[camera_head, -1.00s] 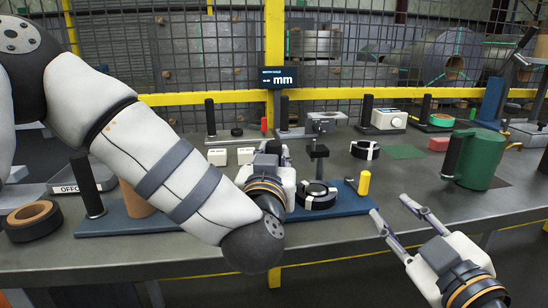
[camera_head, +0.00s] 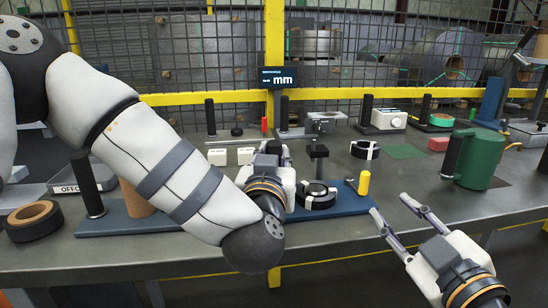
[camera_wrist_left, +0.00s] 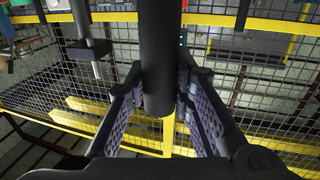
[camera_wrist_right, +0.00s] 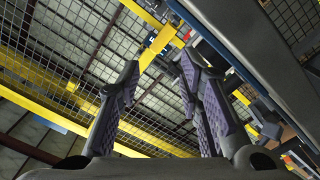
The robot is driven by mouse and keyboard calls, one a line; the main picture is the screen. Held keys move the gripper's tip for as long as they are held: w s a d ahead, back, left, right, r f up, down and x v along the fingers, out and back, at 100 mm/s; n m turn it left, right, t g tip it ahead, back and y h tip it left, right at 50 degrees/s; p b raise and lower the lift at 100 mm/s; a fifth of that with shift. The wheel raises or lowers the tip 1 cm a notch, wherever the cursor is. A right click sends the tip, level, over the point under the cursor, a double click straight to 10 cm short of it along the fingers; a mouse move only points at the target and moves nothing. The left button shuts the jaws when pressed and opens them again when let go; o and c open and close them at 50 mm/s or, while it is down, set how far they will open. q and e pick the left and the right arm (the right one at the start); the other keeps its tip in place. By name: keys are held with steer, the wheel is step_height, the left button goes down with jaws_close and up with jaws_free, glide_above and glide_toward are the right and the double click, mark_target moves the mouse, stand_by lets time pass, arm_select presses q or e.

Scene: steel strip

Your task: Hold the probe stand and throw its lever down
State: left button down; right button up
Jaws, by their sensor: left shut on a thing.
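My left gripper (camera_head: 273,150) is over the blue base (camera_head: 340,220) on the bench. In the left wrist view it is shut on a thick black post (camera_wrist_left: 158,60), which I take as the probe stand's column. My gripper and arm hide most of it in the head view. A thin metal rod (camera_wrist_left: 96,68) hangs beside it. A short yellow handle (camera_head: 364,183) stands upright at the base's right end; I cannot tell if it is the lever. My right gripper (camera_head: 390,207) is open and empty, near the bench's front edge, right of the base.
A green mug-like cylinder (camera_head: 478,160) stands at right. A black-brown ring (camera_head: 33,220) lies at far left. Bare bench top (camera_head: 415,180) lies between the yellow handle and the cylinder.

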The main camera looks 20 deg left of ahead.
steer(key=shift+c, duration=0.3)
steer(key=shift+w+r, duration=0.1)
steer(key=shift+w, duration=0.1)
steer(key=c, duration=0.4)
steer(key=w+r+m+h, duration=0.1)
steer(key=w+r+h, duration=0.1)
steer(key=w+d+r+m+t+h, duration=0.1)
steer(key=w+h, duration=0.1)
steer(key=w, duration=0.1)
steer(key=w+r+m+h, duration=0.1)
steer(key=w+r+h, duration=0.1)
steer(key=w+h, duration=0.1)
steer(key=shift+d+r+t, duration=0.3)
steer(key=shift+d, duration=0.1)
jaws_close()
steer(key=s+a+r+m+g+h, duration=0.2)
steer(key=s+a+r+m+g, duration=0.1)
steer(key=s+a+g, duration=0.6)
steer(key=a+g, duration=0.1)
steer(key=a, duration=0.3)
steer(key=shift+s+a+r, duration=0.3)
steer(key=shift+r, duration=0.1)
